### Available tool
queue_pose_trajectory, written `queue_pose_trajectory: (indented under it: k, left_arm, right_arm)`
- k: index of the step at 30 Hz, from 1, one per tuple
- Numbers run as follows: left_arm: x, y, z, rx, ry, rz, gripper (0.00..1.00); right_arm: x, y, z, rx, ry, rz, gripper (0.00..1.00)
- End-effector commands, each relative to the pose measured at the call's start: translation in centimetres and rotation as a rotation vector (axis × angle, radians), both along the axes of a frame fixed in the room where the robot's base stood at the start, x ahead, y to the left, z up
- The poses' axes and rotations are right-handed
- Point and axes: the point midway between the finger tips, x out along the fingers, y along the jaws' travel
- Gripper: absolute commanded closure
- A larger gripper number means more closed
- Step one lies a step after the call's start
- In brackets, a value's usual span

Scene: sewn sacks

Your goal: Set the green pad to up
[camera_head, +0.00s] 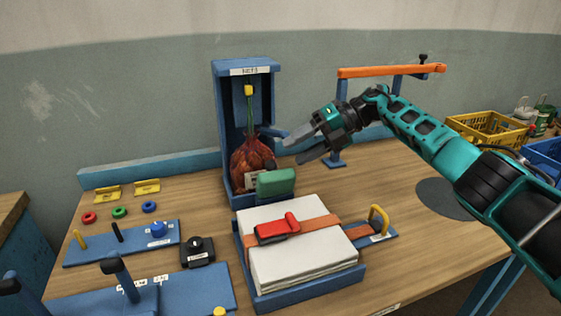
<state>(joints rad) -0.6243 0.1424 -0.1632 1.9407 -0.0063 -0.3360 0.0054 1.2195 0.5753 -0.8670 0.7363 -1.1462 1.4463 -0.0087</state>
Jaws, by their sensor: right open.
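The green pad (276,183) is a small rounded block at the front right of a blue upright stand (226,120), just behind a stack of white sheets. Its top face and front side show; its mount is mostly hidden. A reddish-brown netted sack (250,162) hangs in the stand, with a green neck and a yellow piece at its top. My right gripper (296,150) is open and empty, above and a little right of the green pad, with its fingers pointing left toward the stand. They appear apart from the pad. My left gripper is out of view.
The white stack (300,262) lies in a blue tray under an orange strap with a red buckle (277,229). An orange bar (385,71) stands on a blue post behind my right arm. Blue boards with pegs and knobs (120,243) fill the left. Bare wood shows right of the tray.

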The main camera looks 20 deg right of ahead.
Motion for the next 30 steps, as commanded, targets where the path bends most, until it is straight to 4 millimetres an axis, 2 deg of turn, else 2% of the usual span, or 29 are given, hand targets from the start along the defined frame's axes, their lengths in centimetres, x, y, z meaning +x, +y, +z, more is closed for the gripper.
queue_pose_trajectory:
  k: [3,9,30]
  left_arm:
    - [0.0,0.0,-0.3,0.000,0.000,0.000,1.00]
    - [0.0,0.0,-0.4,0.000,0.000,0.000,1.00]
    - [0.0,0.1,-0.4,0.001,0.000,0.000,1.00]
  right_arm:
    - [-0.3,-2.1,1.2,-0.001,-0.002,-0.003,0.47]
    - [-0.7,-3.9,2.4,0.000,0.000,-0.002,0.47]
    - [-0.8,-4.1,2.6,0.000,0.000,0.000,0.47]
